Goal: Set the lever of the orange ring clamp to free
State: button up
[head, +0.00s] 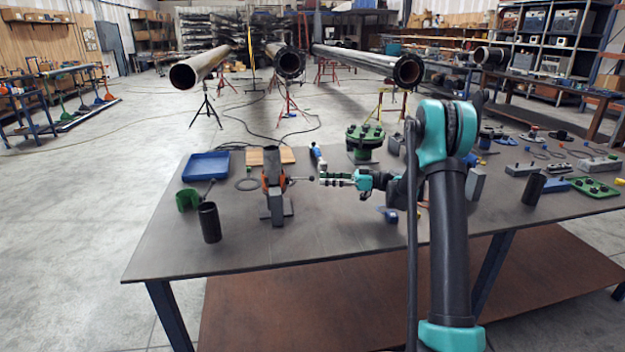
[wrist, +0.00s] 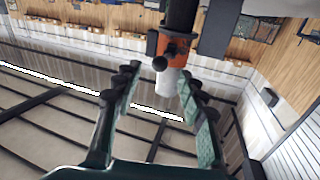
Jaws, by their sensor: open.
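The orange ring clamp (head: 265,183) sits around an upright dark pipe (head: 274,162) on a stand on the table. Its thin lever (head: 302,179) appears to stick out to the right, toward my gripper (head: 323,180). My gripper is open, level with the clamp and just right of it. The fingers look apart from the knob. I cannot tell the lever's exact setting.
A black cylinder (head: 209,223), a green part (head: 187,200) and a blue tray (head: 206,166) stand left of the clamp. A wooden board (head: 280,156) and a green flanged piece (head: 364,137) are behind. The table's front left is clear.

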aim_at(312, 177)
jog(key=shift+a, duration=2.8)
jog(key=shift+c, duration=0.3)
grip_shut()
